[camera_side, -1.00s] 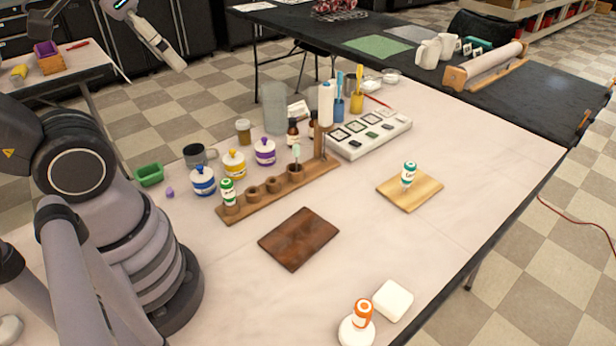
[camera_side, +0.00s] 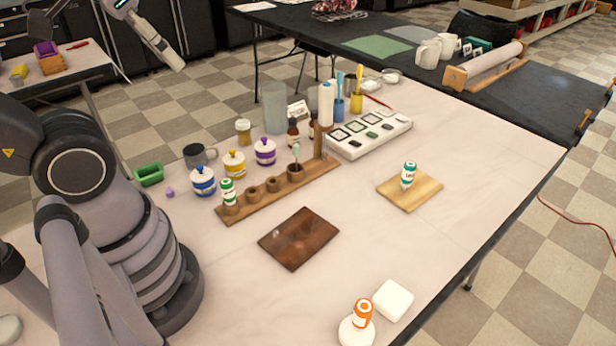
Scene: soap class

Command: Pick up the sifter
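I cannot make out a sifter for certain. Small metal or clear vessels stand at the back of the pale table: a shallow dish (camera_side: 391,76) and a container (camera_side: 371,86) beside the yellow cup. They are too small to tell whether either is a sifter. My arm stands at the left, and I cannot make out its gripper fingers.
The pale table (camera_side: 440,255) holds a wooden rack (camera_side: 265,204), several lidded jars, a dark board (camera_side: 299,238), a light board (camera_side: 424,191) with a green-capped bottle, a white tray (camera_side: 386,143), and an orange-topped bottle (camera_side: 362,315). The right front is clear.

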